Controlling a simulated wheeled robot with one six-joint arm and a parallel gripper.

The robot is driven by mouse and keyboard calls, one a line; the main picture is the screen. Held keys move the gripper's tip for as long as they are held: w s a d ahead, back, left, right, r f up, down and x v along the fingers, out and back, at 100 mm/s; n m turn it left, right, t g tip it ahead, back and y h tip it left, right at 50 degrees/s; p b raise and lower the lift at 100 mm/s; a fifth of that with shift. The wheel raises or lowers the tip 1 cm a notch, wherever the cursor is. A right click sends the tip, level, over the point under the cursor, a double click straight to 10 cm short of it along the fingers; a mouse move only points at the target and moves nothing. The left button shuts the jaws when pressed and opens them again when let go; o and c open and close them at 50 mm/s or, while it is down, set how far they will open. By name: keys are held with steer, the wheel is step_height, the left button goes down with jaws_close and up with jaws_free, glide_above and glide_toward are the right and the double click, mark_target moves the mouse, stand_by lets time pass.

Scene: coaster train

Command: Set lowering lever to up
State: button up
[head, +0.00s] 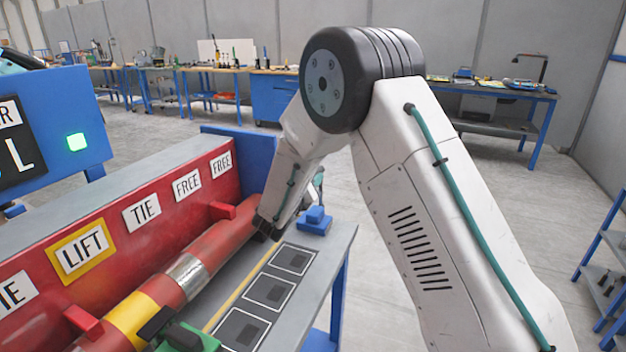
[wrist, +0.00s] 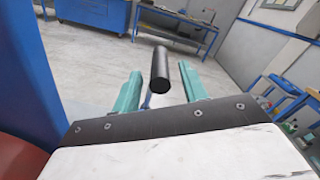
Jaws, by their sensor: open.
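A black cylindrical handle (wrist: 160,68), which looks like the lowering lever's grip, stands between the two teal fingers of my gripper (wrist: 160,80) in the wrist view. The fingers are apart, with a visible gap on each side of the handle. In the head view, a small blue block (head: 315,221) sits at the far end of the grey bench, beside my arm's end. A small teal-grey piece (head: 318,181) shows just above it, probably a finger of my gripper. My arm hides most of the gripper and the lever there, so the lever's position cannot be told.
A red panel with labels (head: 142,212) and a red, yellow and silver tube (head: 188,275) run along the left. Dark square pads (head: 270,292) lie on the bench (head: 325,255). Workbenches (head: 500,90) stand far back. Open floor (head: 440,180) lies to the right.

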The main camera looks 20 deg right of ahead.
steer(key=v, duration=0.5)
